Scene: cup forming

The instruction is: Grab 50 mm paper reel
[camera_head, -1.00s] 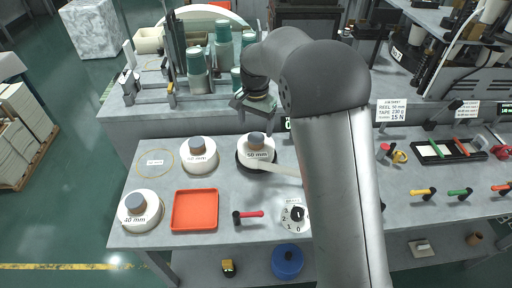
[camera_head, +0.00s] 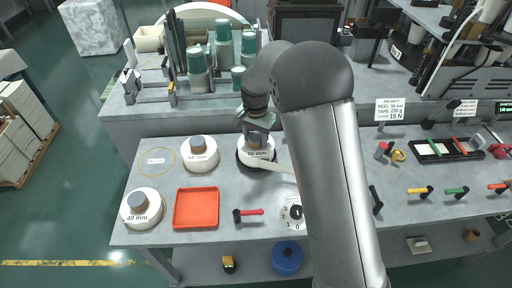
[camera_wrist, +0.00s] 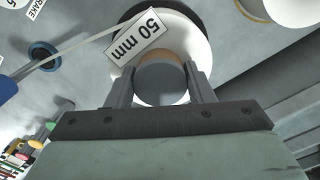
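The 50 mm paper reel (camera_head: 257,159) is a white disc with a grey-topped core and a "50 mm" label, sitting on a black round base on the grey table. In the wrist view the reel (camera_wrist: 185,75) lies straight ahead, its label readable. My gripper (camera_head: 256,134) is right above the reel, pointing down. In the wrist view the two fingers of my gripper (camera_wrist: 160,85) stand apart on either side of the grey core. A gap seems to show beside the core, and I cannot tell any contact.
Another white reel (camera_head: 199,154) stands left of it, and a 40 mm reel (camera_head: 142,208) at the front left. A red tray (camera_head: 196,208), a red-handled lever (camera_head: 248,214) and a dial (camera_head: 293,214) lie in front. A paper strip runs right from the 50 mm reel.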

